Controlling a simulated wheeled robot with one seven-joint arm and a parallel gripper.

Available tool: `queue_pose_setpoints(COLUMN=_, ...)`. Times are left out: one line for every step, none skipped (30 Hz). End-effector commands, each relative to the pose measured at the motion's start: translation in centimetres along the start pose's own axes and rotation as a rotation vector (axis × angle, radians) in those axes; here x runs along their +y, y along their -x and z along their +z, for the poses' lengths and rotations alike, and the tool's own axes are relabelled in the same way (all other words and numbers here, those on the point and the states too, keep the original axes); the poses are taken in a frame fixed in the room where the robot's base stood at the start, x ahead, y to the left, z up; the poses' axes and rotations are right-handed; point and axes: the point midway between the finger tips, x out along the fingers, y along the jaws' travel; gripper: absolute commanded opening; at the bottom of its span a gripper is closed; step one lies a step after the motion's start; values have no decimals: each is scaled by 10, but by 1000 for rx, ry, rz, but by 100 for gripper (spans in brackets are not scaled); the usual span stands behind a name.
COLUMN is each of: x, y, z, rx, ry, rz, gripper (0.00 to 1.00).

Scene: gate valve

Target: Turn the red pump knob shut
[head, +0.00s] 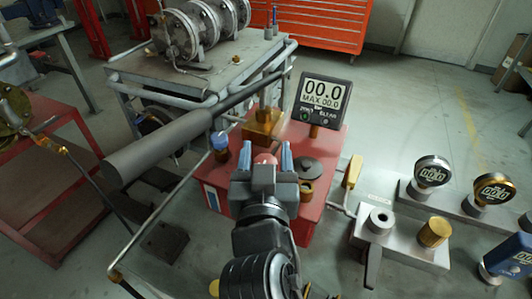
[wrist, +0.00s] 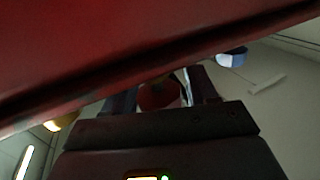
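The red pump knob (head: 265,159) sits on the red pump box (head: 222,197) below the brass block. My gripper (head: 262,148) reaches over the box with its two blue-grey fingers apart, one on each side of the knob. In the head view a narrow gap seems to show between the fingers and the knob. In the wrist view the dark red knob (wrist: 160,95) shows between the fingers (wrist: 162,88). This view is dark, and contact cannot be made out. The lower part of the knob is hidden by my gripper.
A display reading 00.0 (head: 326,92) stands behind right of the knob. A blue-capped fitting (head: 220,143) is close left, and a dark round cap (head: 308,168) close right. A long grey lever cylinder (head: 160,145) crosses at left. Gauges and a metal block (head: 395,245) stand right.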

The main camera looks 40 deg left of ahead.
Motion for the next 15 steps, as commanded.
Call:
queue_pose_setpoints(x=0, y=0, z=0, rx=0, ry=0, rz=0, gripper=52)
queue_pose_setpoints(x=0, y=0, z=0, rx=0, ry=0, rz=0, gripper=49)
queue_pose_setpoints(x=0, y=0, z=0, rx=0, ry=0, rz=0, gripper=46)
queue_pose_setpoints(x=0, y=0, z=0, rx=0, ry=0, rz=0, gripper=43)
queue_pose_setpoints(x=0, y=0, z=0, rx=0, ry=0, rz=0, gripper=40)
queue_pose_setpoints(x=0, y=0, z=0, rx=0, ry=0, rz=0, gripper=36)
queue_pose_setpoints(x=0, y=0, z=0, rx=0, ry=0, rz=0, gripper=33)
queue_pose_setpoints(x=0, y=0, z=0, rx=0, ry=0, rz=0, gripper=30)
queue_pose_setpoints(x=0, y=0, z=0, rx=0, ry=0, rz=0, gripper=26)
queue_pose_setpoints(x=0, y=0, z=0, rx=-1, ry=0, rz=0, gripper=24)
queue_pose_setpoints(x=0, y=0, z=0, rx=-1, ry=0, rz=0, gripper=21)
queue_pose_setpoints(x=0, y=0, z=0, rx=-1, ry=0, rz=0, gripper=17)
queue_pose_setpoints(x=0, y=0, z=0, rx=-1, ry=0, rz=0, gripper=14)
queue_pose_setpoints(x=0, y=0, z=1, rx=-1, ry=0, rz=0, gripper=11)
queue_pose_setpoints(x=0, y=0, z=1, rx=-1, ry=0, rz=0, gripper=11)
